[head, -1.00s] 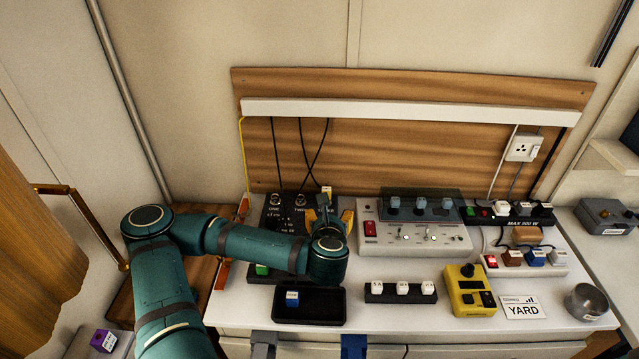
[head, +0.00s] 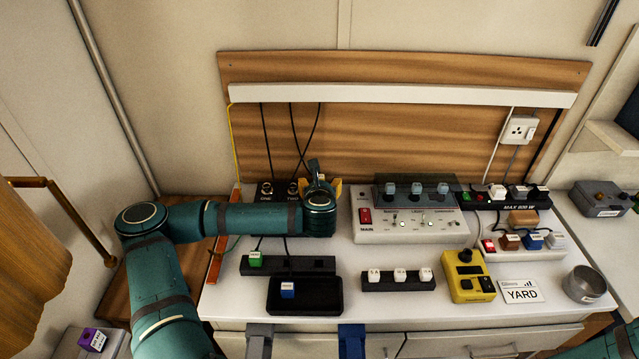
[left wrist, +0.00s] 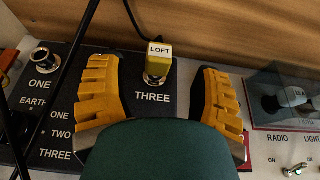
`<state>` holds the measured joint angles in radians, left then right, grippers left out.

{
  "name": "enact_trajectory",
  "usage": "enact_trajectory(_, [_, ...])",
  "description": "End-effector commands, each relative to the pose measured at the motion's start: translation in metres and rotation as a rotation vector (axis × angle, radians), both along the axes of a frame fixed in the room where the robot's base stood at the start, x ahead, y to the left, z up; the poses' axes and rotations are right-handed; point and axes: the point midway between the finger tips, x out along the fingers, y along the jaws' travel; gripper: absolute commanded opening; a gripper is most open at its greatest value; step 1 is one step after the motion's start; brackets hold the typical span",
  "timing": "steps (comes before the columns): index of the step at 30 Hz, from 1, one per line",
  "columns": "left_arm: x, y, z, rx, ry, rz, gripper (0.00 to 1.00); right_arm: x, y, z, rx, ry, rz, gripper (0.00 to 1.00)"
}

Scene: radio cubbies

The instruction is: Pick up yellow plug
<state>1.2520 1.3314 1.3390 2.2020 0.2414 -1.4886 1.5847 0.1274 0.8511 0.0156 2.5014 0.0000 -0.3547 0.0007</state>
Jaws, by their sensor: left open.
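The yellow plug (left wrist: 159,60), with a white top marked LOFT, stands upright in the socket marked THREE on a black panel (left wrist: 180,112) in the left wrist view. A black cable runs from its far side. My left gripper (left wrist: 157,72) is open, with one yellow finger on each side of the plug and a gap to both. In the head view my left gripper (head: 321,185) is over the black panel by the wooden backboard, and my arm hides the plug there. My right gripper is out of view.
A grey switch box (head: 408,215) stands just right of the left gripper. Black cables hang from the white trunking (head: 400,95) close behind it. A strip with a green plug (head: 255,259) and a black tray (head: 304,306) lie in front.

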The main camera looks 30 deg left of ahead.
Motion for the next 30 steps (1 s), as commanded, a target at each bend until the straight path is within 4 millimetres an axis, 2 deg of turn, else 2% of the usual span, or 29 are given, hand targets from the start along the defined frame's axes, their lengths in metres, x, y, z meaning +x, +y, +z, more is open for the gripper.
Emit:
enact_trajectory(6, [0.026,0.017,-0.011,-0.001,0.000,0.004,0.64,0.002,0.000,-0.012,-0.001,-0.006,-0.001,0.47])
enact_trajectory(9, [0.033,0.022,-0.014,0.000,0.000,0.002,0.64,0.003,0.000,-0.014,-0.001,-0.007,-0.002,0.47])
enact_trajectory(18, [0.035,0.023,-0.013,0.000,0.000,0.001,0.63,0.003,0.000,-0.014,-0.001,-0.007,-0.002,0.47])
enact_trajectory(23, [0.035,0.023,-0.013,0.000,0.000,0.001,0.06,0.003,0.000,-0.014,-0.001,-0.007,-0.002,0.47])
enact_trajectory(24, [0.035,0.023,-0.013,0.000,0.000,0.001,0.00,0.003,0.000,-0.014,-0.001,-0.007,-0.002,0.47])
enact_trajectory(30, [0.035,0.023,-0.013,0.000,0.000,0.001,0.00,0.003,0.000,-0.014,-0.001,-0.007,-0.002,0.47])
